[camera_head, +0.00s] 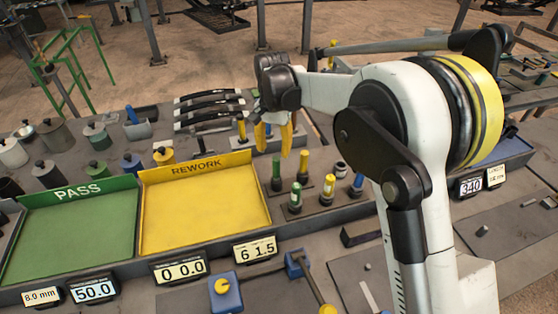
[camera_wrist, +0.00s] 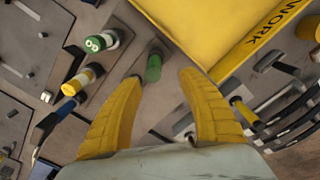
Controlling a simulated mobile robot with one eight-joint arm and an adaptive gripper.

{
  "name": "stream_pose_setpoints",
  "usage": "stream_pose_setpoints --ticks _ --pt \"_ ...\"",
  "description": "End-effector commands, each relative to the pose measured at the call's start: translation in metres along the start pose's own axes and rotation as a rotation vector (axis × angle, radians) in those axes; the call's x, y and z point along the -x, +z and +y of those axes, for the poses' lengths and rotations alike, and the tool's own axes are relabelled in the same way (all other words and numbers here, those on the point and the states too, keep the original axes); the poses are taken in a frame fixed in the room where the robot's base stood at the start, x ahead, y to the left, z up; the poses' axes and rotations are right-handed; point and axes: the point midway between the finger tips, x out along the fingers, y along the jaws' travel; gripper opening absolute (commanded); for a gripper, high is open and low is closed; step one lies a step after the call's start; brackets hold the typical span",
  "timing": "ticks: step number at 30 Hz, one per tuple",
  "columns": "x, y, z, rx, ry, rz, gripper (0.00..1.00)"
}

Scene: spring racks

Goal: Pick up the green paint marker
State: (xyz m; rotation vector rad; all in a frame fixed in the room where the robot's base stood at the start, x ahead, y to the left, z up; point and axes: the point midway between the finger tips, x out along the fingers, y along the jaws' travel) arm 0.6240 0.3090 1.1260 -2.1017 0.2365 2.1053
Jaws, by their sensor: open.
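Two green marker-like cylinders stand upright in holders on the bench. One is plain green (camera_head: 276,173), and it also shows in the wrist view (camera_wrist: 153,68). The other has a pale band (camera_head: 295,196) and stands nearer the front; it also shows in the wrist view (camera_wrist: 103,41). I cannot tell for certain which is the paint marker. My gripper (camera_head: 273,138) has yellow fingers, points down and is open and empty. It is above the plain green one. In the wrist view that one appears just beyond the gap between the fingertips (camera_wrist: 160,82).
A yellow-and-white marker (camera_head: 328,188), a yellow-topped one (camera_head: 302,165) and a blue one (camera_head: 357,183) stand close by on the right. The yellow REWORK tray (camera_head: 205,215) is on the left, with the green PASS tray (camera_head: 70,235) beyond it. Black-handled tools (camera_head: 208,110) lie behind.

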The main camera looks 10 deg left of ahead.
Motion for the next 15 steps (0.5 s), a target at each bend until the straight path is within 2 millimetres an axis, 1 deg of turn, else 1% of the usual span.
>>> stream_pose_setpoints --ticks 1,3,6,13,15 --pt "-0.011 0.000 0.000 0.000 0.000 0.000 0.47" --pt "-0.023 0.000 0.001 0.000 0.000 0.000 0.47" --pt "-0.037 0.000 0.001 0.000 0.000 0.001 0.47" --pt "-0.052 0.000 0.003 -0.001 -0.001 0.001 0.47" --pt "-0.061 0.000 0.005 -0.001 -0.001 0.001 0.47"
